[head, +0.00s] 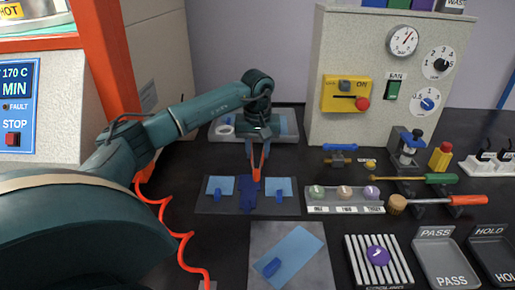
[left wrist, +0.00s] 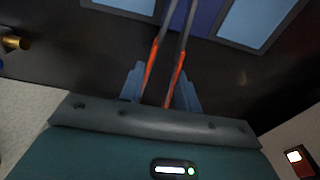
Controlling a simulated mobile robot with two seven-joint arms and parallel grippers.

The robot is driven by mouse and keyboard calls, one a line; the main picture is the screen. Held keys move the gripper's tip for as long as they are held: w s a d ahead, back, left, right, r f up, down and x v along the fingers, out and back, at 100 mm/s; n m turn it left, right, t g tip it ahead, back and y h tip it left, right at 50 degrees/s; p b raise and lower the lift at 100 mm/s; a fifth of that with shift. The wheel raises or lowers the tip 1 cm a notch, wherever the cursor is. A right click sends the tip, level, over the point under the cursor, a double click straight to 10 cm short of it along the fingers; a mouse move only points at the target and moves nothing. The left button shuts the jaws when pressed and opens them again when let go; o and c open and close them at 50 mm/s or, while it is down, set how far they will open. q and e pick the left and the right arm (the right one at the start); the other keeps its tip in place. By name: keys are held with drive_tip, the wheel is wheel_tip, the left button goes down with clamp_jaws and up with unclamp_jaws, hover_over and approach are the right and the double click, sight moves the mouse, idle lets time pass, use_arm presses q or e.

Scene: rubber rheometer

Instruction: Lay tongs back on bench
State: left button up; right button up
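The tongs (head: 257,166) have orange-red handles and hang tips down from my left gripper (head: 258,148) in the head view. In the left wrist view the two handles of the tongs (left wrist: 164,70) run between the fingers of my left gripper (left wrist: 161,88), which is shut on them. Their grey arms reach toward a dark blue piece (head: 248,194) on a dark mat (head: 226,209). I cannot tell whether the tips touch it. The black bench (head: 185,195) lies around the mat. My right gripper is out of view.
Light blue sheets with blue clips (head: 279,196) flank the dark blue piece. A tray (head: 286,138) stands behind, a grey plate (head: 306,252) in front. A rack of pots (head: 344,207), a brush (head: 398,204) and a striped rack (head: 357,255) are right. An orange-framed machine (head: 102,60) is left.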

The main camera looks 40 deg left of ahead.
use_arm(q)
drive_tip(key=o, duration=0.5)
drive_tip(key=shift+o, duration=0.2)
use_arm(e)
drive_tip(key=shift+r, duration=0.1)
use_arm(q)
drive_tip(key=shift+r, duration=0.55)
wheel_tip(320, 180, up, 12)
drive_tip(key=p, duration=0.1)
drive_tip(key=shift+s+d+f, duration=0.25)
drive_tip(key=shift+s+d, duration=0.2)
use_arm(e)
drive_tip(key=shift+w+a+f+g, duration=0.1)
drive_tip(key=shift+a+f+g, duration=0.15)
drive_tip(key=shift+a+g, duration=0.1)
